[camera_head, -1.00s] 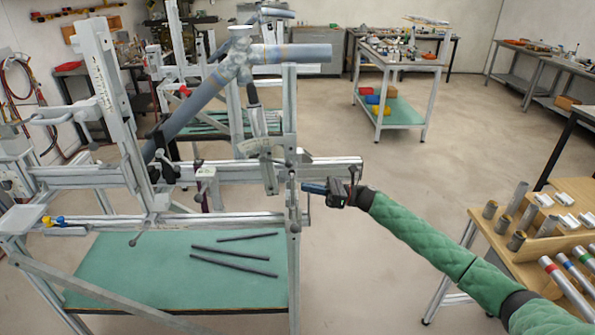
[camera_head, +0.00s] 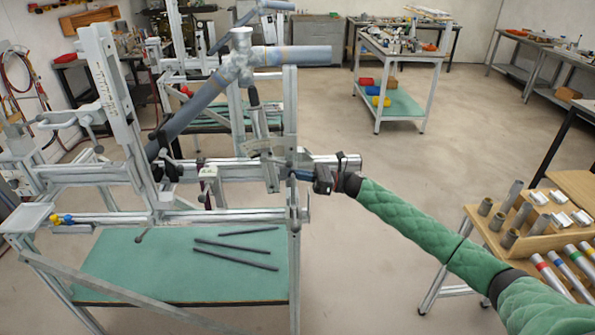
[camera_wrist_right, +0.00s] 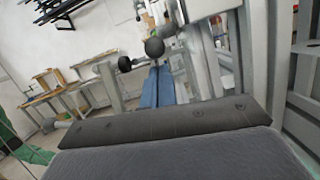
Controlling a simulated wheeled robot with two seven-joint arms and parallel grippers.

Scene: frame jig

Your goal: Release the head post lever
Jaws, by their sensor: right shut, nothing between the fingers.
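The frame jig (camera_head: 235,215) of pale metal rails stands at left and centre in the head view, with a grey tube frame (camera_head: 190,108) clamped on it. My right gripper (camera_head: 297,174) is shut and empty, its tip at the upright post (camera_head: 291,120) at the jig's right end. In the right wrist view its blue fingers (camera_wrist_right: 158,86) lie together. A black ball knob (camera_wrist_right: 155,47) shows just beyond their tips, with a second black knob (camera_wrist_right: 124,64) to its left. I cannot tell for sure which knob is the head post lever's, or whether the fingers touch it. My left gripper is out of view.
A wooden bench (camera_head: 475,211) with tube pieces stands at right. Dark rods (camera_head: 235,253) lie on the jig's green lower shelf (camera_head: 130,265). A cart (camera_head: 424,60) with bins stands behind. The floor between the jig and the cart is clear.

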